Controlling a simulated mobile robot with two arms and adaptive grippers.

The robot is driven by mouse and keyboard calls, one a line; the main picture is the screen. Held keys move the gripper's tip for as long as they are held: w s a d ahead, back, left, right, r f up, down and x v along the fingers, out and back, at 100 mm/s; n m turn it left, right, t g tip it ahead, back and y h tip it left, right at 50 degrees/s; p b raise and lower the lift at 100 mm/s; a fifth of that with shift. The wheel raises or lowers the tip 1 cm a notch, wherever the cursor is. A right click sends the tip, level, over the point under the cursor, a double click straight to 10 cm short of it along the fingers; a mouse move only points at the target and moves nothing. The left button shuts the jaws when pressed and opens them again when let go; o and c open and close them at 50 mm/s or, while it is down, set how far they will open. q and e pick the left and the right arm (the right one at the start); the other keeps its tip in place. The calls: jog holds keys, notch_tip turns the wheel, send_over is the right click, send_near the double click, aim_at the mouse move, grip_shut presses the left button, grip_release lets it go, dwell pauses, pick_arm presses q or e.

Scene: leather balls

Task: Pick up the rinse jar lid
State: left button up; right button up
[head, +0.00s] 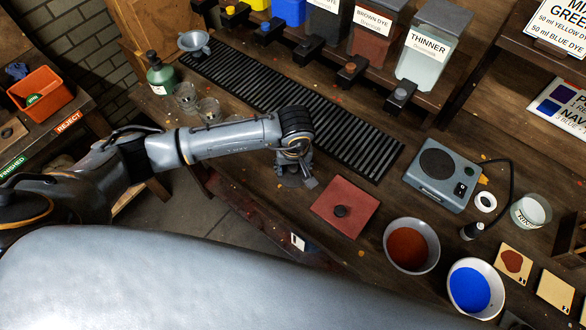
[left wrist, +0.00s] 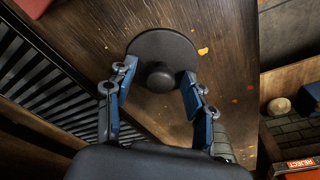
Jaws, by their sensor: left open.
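The rinse jar lid, a dark round disc with a knob in its middle, lies on the wooden bench in the left wrist view (left wrist: 161,43). In the head view, part of a dark disc (head: 288,181) shows under my left gripper (head: 303,175). In the left wrist view my left gripper (left wrist: 160,76) is open, its two blue-grey fingers on either side of the knob. The fingertips overlap the lid's outline; I cannot tell the remaining height or any contact. A clear jar (head: 530,212) with a partly readable label stands at the right. My right gripper is not in view.
A red square (head: 327,205) with a dark knob lies right of my left gripper. A black ribbed mat (head: 290,105) runs behind. Bowls of brown (head: 411,246) and blue dye (head: 472,290), and a grey scale-like device (head: 440,176), stand further right. The bench edge is close by.

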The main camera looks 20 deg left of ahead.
pick_arm(q)
jog(key=shift+c, duration=0.5)
jog(key=c, duration=0.9)
jog(key=shift+c, duration=0.2)
